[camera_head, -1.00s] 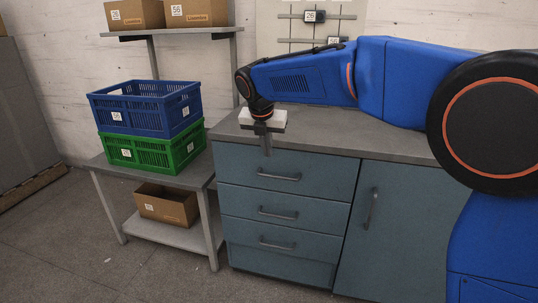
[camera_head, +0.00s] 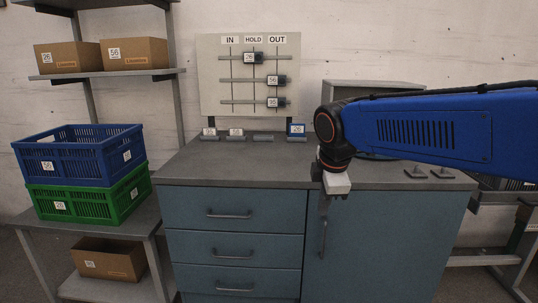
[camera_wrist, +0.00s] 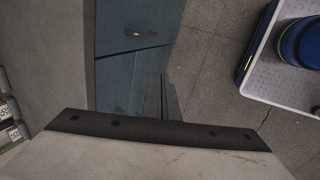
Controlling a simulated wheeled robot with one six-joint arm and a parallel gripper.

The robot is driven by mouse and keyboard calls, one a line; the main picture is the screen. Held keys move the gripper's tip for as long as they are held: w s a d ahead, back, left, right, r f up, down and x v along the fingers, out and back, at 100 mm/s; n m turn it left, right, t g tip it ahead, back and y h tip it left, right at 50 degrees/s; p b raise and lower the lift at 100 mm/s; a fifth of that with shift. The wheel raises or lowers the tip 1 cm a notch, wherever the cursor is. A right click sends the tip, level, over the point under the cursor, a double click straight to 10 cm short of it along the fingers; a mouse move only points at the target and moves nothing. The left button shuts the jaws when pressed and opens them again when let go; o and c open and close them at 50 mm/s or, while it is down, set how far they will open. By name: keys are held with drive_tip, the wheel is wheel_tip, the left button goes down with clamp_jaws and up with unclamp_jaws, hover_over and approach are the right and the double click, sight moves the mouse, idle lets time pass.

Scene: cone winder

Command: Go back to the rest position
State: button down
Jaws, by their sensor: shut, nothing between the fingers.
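My gripper (camera_head: 325,205) hangs from the end of my blue arm, fingers down, in front of the cabinet's right door in the head view. In the wrist view its fingers (camera_wrist: 162,98) show together, shut with nothing between them. Below and beyond them are the blue-grey cabinet front (camera_wrist: 118,80) and the floor. No object is held.
The cabinet's worktop (camera_head: 240,165) lies left of and behind my gripper. A board (camera_head: 212,85) marked IN, HOLD and OUT stands at its back. At left, a blue crate (camera_head: 80,150) sits on a green crate (camera_head: 90,200). Cardboard boxes (camera_head: 134,52) stand on a shelf.

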drive_tip(key=s+d+f+m, duration=0.6)
drive_tip(key=s+m, duration=0.3)
drive_tip(key=s, duration=0.2)
drive_tip(key=s+d+f+m, duration=0.5)
drive_tip(key=s+d+m, duration=0.4)
drive_tip(key=s, duration=0.2)
drive_tip(key=shift+s+f+t, duration=0.35)
drive_tip(key=shift+f+t, duration=0.05)
